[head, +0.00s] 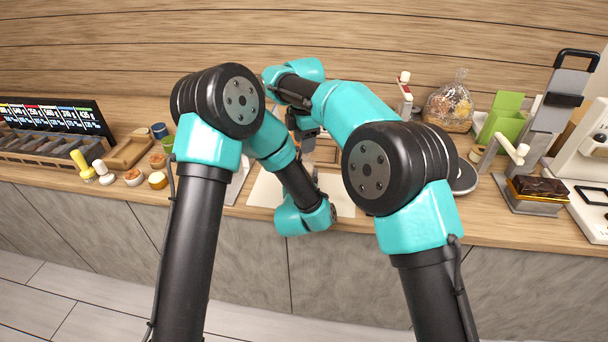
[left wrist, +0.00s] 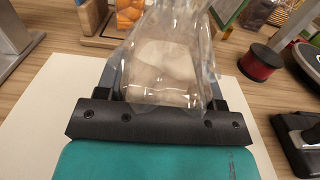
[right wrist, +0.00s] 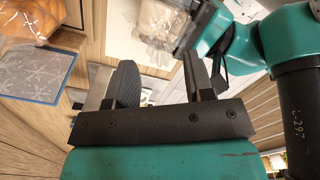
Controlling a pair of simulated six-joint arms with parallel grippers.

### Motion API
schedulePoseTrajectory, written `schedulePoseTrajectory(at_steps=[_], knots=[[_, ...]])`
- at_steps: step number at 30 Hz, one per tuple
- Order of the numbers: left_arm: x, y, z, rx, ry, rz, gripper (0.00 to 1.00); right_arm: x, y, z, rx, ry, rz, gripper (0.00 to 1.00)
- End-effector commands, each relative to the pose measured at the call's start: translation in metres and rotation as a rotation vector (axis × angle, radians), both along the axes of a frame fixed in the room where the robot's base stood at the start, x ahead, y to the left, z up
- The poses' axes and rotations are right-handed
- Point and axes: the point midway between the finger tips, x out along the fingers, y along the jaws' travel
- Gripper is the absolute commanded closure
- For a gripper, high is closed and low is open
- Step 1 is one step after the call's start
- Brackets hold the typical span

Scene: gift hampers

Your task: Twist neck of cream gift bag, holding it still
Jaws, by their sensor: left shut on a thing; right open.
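The cream gift bag (left wrist: 165,70) is a clear plastic bag with cream-coloured contents, seen in the left wrist view. My left gripper (left wrist: 162,85) is shut on it, one finger on each side. The bag also shows near the top of the right wrist view (right wrist: 160,24), with my left gripper beside it. My right gripper (right wrist: 158,75) is open, with nothing between its fingers, and apart from the bag. In the head view my right gripper (head: 304,122) points down over the counter; my arms hide most of the bag there.
A pale mat (head: 267,190) lies under the work area. A filled clear bag (head: 449,106), a green box (head: 503,118) and a dark box on a stand (head: 538,188) are on the right. A red spool (left wrist: 258,62) stands right of the bag. Small jars (head: 157,180) stand left.

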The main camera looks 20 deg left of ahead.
Motion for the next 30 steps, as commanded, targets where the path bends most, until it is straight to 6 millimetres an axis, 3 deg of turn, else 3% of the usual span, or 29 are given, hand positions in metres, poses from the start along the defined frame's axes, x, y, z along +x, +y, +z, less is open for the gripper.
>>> schedulePoseTrajectory(at_steps=[10, 24, 30], knots=[[0.0, 0.0, 0.0, 0.0, -0.001, 0.0, 0.59, 0.0, 0.0, 0.027, 0.001, -0.001, 0.0, 0.52], [0.0, 0.0, 0.0, 0.0, -0.001, 0.0, 0.59, 0.0, 0.0, 0.032, 0.0, 0.0, 0.0, 0.52], [0.0, 0.0, 0.0, 0.0, -0.001, 0.0, 0.59, 0.0, 0.001, 0.048, 0.002, -0.002, -0.001, 0.52]])
